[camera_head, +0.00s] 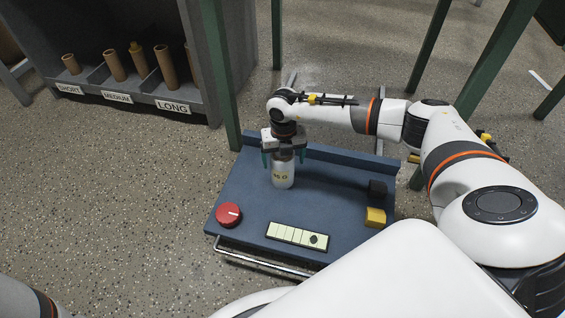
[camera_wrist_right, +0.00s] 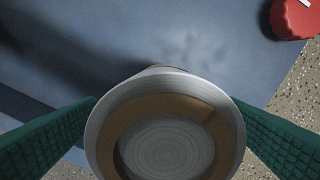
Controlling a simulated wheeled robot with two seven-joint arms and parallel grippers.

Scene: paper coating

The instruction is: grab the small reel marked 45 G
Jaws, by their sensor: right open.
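The small reel (camera_head: 282,174) is a pale cylinder with yellow marking that ends in "G"; the digits are hard to read. It stands upright on the blue tray (camera_head: 330,222). The right wrist view shows the reel's round top (camera_wrist_right: 165,140) from above, with a brown ring inside a silver rim. My right gripper (camera_head: 284,156) is over the reel, pointing down, with its green fingers (camera_wrist_right: 168,125) on either side. The fingers are open and appear apart from the reel. My left gripper is out of view; only a bit of my left arm shows at the lower left.
A grey shelf (camera_head: 190,107) holds brown tubes in sections labelled short, medium and long. Green posts (camera_head: 222,75) stand behind.

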